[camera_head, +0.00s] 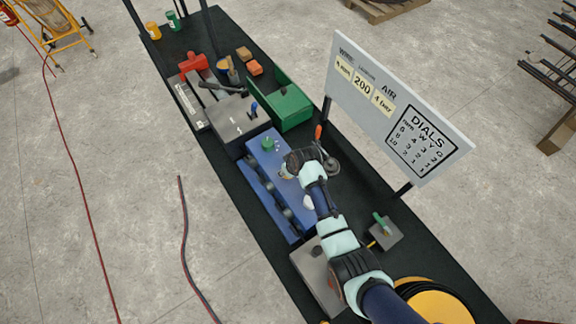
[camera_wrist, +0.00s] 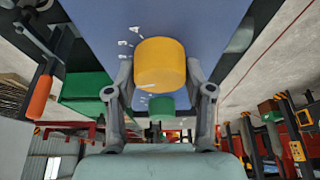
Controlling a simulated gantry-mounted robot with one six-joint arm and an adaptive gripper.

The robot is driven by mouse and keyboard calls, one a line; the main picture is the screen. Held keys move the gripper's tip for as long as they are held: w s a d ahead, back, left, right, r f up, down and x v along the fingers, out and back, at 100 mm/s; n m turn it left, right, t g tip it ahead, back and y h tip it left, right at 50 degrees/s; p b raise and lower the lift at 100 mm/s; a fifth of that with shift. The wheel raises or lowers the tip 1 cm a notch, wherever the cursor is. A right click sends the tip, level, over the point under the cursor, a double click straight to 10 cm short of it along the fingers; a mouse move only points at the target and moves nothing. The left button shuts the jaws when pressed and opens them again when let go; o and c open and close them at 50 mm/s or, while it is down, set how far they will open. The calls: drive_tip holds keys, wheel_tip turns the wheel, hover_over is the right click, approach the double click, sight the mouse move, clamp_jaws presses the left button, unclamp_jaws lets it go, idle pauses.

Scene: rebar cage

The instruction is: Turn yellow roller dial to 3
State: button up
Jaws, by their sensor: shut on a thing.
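The yellow roller dial (camera_wrist: 160,65) stands out from the blue machine face and sits between the two fingers of my gripper (camera_wrist: 160,80), which is shut on it from both sides. In the head view my gripper (camera_head: 286,173) is at the machine's top and hides the yellow dial. A white dial (camera_head: 308,202) shows partly beside my arm.
A sign board (camera_head: 400,110) with a "DIALS" table stands behind the bench; its small figures are hard to read. A green open box (camera_head: 290,108) and a grey machine (camera_head: 238,118) stand farther along the black bench. A grey block with green handle (camera_head: 384,233) is right of my arm.

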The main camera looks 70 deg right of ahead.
drive_tip(key=m+g+h, duration=0.1)
drive_tip(key=m, duration=0.3)
drive_tip(key=shift+m+p, duration=0.3)
drive_tip(key=shift+p, duration=0.1)
drive_tip(key=shift+m+g+h+b, duration=0.35)
drive_tip(key=shift+m+g, duration=0.65)
drive_tip(key=shift+m, duration=1.2)
drive_tip(key=o, duration=1.2)
drive_tip(key=shift+c, duration=0.2)
drive_tip(key=v, duration=1.2)
